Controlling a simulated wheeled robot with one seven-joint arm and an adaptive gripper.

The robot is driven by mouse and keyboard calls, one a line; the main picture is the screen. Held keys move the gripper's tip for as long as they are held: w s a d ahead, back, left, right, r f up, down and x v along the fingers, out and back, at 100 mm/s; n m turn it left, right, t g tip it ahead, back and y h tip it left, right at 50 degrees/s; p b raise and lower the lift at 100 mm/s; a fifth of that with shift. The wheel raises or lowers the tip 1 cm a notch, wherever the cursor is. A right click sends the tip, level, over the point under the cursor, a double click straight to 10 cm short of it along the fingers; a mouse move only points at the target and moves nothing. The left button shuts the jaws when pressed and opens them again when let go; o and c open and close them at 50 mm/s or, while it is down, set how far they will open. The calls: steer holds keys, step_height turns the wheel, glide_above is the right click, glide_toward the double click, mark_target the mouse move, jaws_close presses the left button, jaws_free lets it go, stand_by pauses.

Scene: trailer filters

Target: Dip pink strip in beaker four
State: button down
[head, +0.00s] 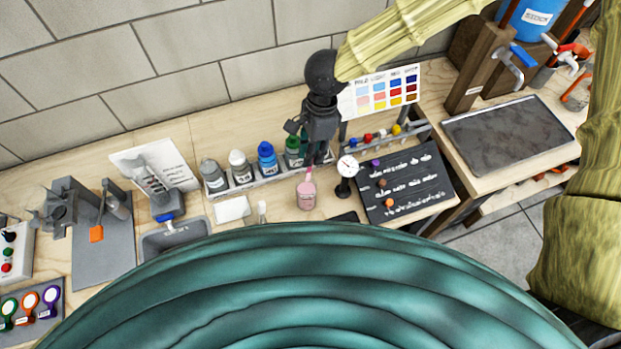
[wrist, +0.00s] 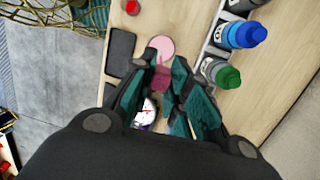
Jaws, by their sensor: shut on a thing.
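My gripper (head: 312,160) hangs over the bench, pointing down, just right of the green bottle. In the wrist view (wrist: 163,88) its teal fingers are shut on the pink strip (wrist: 161,76). In the head view the strip (head: 309,174) hangs down from the fingers. Its lower end is at or just above the mouth of a small beaker of pink liquid (head: 306,197); I cannot tell whether it touches the liquid. The beaker also shows past the fingertips in the wrist view (wrist: 161,45). I can read no number on it.
Grey, white, blue (head: 267,159) and green (head: 294,151) bottles stand in a rack behind. A dial gauge (head: 347,167) stands close right of the beaker. A black board (head: 408,185) and colour chart (head: 384,92) are right.

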steer(key=shift+r+p, duration=0.5)
steer(key=shift+r, duration=2)
